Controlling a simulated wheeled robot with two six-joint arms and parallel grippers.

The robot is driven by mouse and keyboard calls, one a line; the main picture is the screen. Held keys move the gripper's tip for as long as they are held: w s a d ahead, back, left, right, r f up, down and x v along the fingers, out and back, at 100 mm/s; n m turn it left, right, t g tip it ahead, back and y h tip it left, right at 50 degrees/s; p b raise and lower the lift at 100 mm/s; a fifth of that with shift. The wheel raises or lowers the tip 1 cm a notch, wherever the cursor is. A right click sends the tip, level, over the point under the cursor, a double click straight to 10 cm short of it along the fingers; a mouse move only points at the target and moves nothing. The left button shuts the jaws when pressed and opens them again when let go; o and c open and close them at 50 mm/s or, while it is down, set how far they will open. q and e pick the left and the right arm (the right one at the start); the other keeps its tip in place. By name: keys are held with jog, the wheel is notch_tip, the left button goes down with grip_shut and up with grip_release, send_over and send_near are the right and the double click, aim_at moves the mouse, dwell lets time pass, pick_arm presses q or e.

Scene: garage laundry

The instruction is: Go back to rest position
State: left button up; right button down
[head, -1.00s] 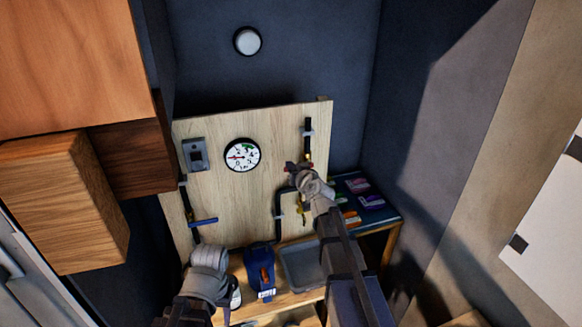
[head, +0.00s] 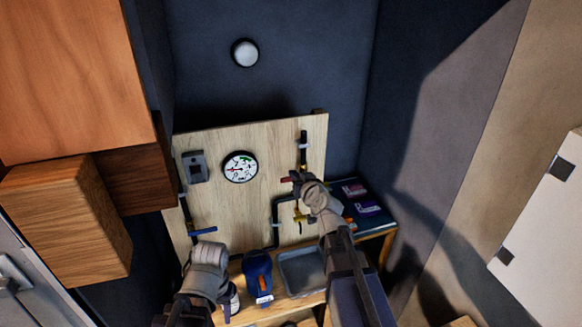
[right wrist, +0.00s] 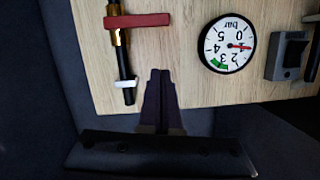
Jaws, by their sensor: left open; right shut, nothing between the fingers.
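My right gripper (head: 312,190) is in front of the wooden panel, beside the red handle (head: 290,180) on the upper right pipe. In the right wrist view its dark fingers (right wrist: 160,76) are together with nothing between them. The red handle (right wrist: 137,20) is apart from them, up and to the left there. My left gripper (head: 208,268) is low on the left, in front of the panel's lower edge. It is open, though its fingertips are hard to make out in the head view.
The wooden panel (head: 250,210) carries a gauge (head: 240,167), a grey switch (head: 195,166), a blue lever (head: 203,231) and yellow valve. Below are a blue device (head: 258,275) and grey tray (head: 301,272) on a wooden bench. Wooden cabinets (head: 65,220) stick out at left.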

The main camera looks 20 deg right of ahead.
jog(key=s+a+f+n+g+y+b, duration=0.2)
jog(key=s+a+f+g+b, duration=0.2)
jog(key=s+a+f, duration=0.35)
jog(key=s+a+f+n+g+y+b, duration=0.15)
jog(key=s+a+f+g+b, duration=0.3)
jog(key=a+f, duration=0.55)
jog(key=s+f+g+h+b, duration=0.2)
jog(key=s+f+g+h, duration=0.1)
jog(key=s+f, duration=0.3)
jog(key=s+d+f+n+g+h+b, duration=0.1)
jog(key=s+f+g+h+b, duration=0.2)
jog(key=s+f, duration=0.3)
jog(key=s+g, duration=0.1)
jog(key=s, duration=0.4)
jog(key=shift+f, duration=0.4)
